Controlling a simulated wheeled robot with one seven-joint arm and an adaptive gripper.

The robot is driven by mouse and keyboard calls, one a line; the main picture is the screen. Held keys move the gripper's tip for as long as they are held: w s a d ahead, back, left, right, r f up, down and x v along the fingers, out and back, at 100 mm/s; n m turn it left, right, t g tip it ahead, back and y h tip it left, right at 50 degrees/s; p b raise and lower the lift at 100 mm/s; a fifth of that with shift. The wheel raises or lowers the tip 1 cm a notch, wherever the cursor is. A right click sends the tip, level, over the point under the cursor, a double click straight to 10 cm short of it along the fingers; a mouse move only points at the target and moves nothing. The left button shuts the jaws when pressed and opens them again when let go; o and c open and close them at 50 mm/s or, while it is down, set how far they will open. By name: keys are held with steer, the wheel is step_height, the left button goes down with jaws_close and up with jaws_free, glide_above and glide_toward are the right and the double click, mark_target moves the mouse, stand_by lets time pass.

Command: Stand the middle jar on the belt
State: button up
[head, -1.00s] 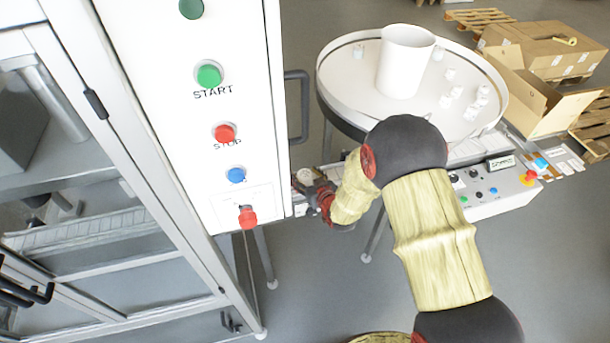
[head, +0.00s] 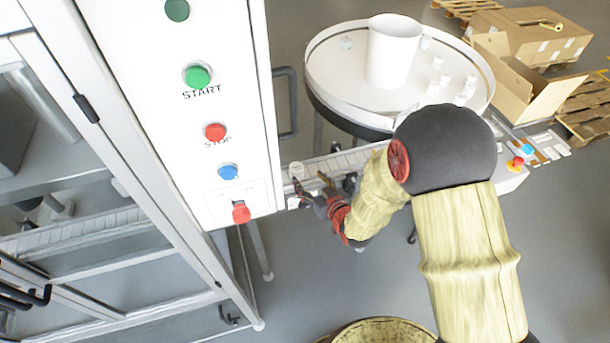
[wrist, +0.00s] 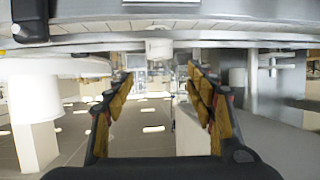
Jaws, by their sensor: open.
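A small white jar (head: 296,170) stands on the narrow belt (head: 345,162) beside the white cabinet. It looks upright. My gripper (head: 311,181) is just to the right of it, open and apart from it. In the upside-down wrist view, the jar (wrist: 159,47) shows beyond the gap between my spread, empty fingers (wrist: 158,72), against the belt (wrist: 215,39). I cannot tell from the frames whether this is the middle jar. Several similar white jars (head: 444,80) are on the round turntable.
The turntable (head: 340,92) with a tall white cylinder (head: 393,52) stands behind the belt. The cabinet (head: 235,110), with its buttons and dark handle (head: 287,102), is close on the left. Cardboard boxes (head: 530,35) and pallets are at the back right.

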steer(key=s+d+r+m+g+h, duration=0.1)
steer(key=s+d+r+h, duration=0.2)
steer(key=d+r, duration=0.45)
steer(key=s+d+r+m+g+h, duration=0.2)
steer(key=s+d+r, duration=0.15)
steer(key=r, duration=0.75)
steer(key=s+d+r+g, duration=0.2)
steer(key=s+r, duration=0.2)
steer(key=s, duration=0.7)
steer(key=s+d+r+m+g, duration=0.1)
steer(key=s+d+r, duration=0.1)
steer(key=s, duration=0.9)
steer(key=shift+r+m+g+h, duration=0.3)
steer(key=shift+r+g, duration=0.1)
steer(key=shift+r, duration=0.5)
steer(key=shift+d+f, duration=0.1)
step_height(320, 180, down, 7)
steer(key=b, duration=0.7)
